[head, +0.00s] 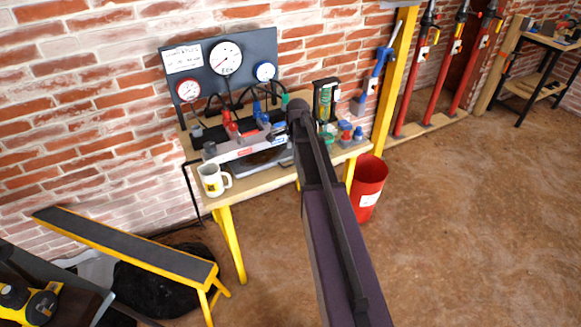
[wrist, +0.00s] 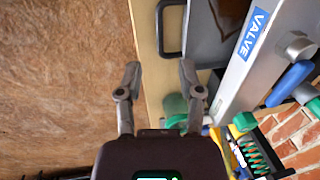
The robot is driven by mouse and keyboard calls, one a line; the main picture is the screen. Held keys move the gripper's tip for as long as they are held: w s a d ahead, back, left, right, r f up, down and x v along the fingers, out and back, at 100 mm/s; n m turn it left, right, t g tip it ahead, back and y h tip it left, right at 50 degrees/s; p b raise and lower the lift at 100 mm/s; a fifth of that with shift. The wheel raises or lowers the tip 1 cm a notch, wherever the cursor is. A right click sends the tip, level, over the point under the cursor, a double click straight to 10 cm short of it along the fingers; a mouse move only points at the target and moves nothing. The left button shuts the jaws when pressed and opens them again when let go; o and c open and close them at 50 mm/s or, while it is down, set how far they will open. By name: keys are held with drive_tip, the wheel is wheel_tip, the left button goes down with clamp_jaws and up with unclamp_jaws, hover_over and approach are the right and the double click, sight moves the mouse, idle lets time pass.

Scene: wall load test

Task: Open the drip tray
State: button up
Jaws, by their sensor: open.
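The drip tray (wrist: 204,50) is a flat grey piece in the wrist view, beside the long grey bar lettered VALVE (wrist: 245,50). A dark looped handle (wrist: 161,30) sticks out from its side over the wooden bench edge. In the head view the tray (head: 262,160) shows partly below the valve bar, the rest behind my arm. My gripper (wrist: 159,72) is open and empty. Its fingertips are below the handle in the wrist picture, apart from it, one finger on each side of the bench edge strip. In the head view my arm hides the gripper.
A white mug (head: 212,180) stands at the bench's left end. Small red and blue items (head: 346,130) stand at its right end, and a green cylinder (wrist: 175,106) is close to my right finger. A red bucket (head: 369,188) stands right of the bench.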

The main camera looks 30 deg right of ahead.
sight(291, 165)
drive_tip(key=shift+w+f+b, duration=0.25)
drive_tip(key=shift+f+b, duration=0.95)
drive_tip(key=shift+f, duration=0.1)
drive_tip(key=shift+w+f+b, duration=0.2)
drive_tip(key=shift+f+b, duration=1.05)
drive_tip(key=shift+f, duration=0.05)
drive_tip(key=shift+w+f+b, duration=0.25)
drive_tip(key=shift+f+b, duration=0.95)
drive_tip(key=shift+f, duration=0.1)
clamp_jaws()
